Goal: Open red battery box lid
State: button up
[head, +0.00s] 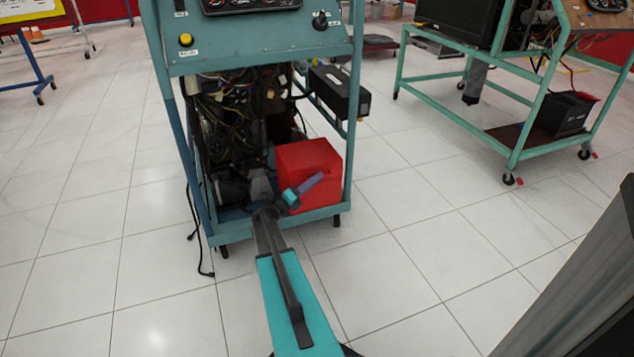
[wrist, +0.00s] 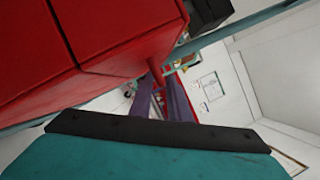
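The red battery box (head: 300,158) sits on the lower shelf of the teal engine trainer, at its right side. Its lid looks shut in the head view. My gripper (head: 320,177) is in front of the box, its purple fingers pointing up and right across the front face. In the wrist view the red box (wrist: 110,35) fills the upper left, with a dark seam across it. The gripper's fingers (wrist: 161,85) are apart there, with floor and background showing between them. Their tips are close to a red edge or protruding part of the box; contact cannot be told.
The trainer frame (head: 347,120) has an upright post just right of the box. A black box (head: 340,90) hangs above right. Engine parts and wiring (head: 235,110) fill the left. Another teal cart (head: 500,135) stands at right. The tiled floor in front is clear.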

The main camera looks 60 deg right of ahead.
jog(key=shift+s+d+r, duration=0.1)
jog(key=shift+d, duration=0.2)
grip_shut()
dwell(1.3)
jog(key=shift+d, duration=0.15)
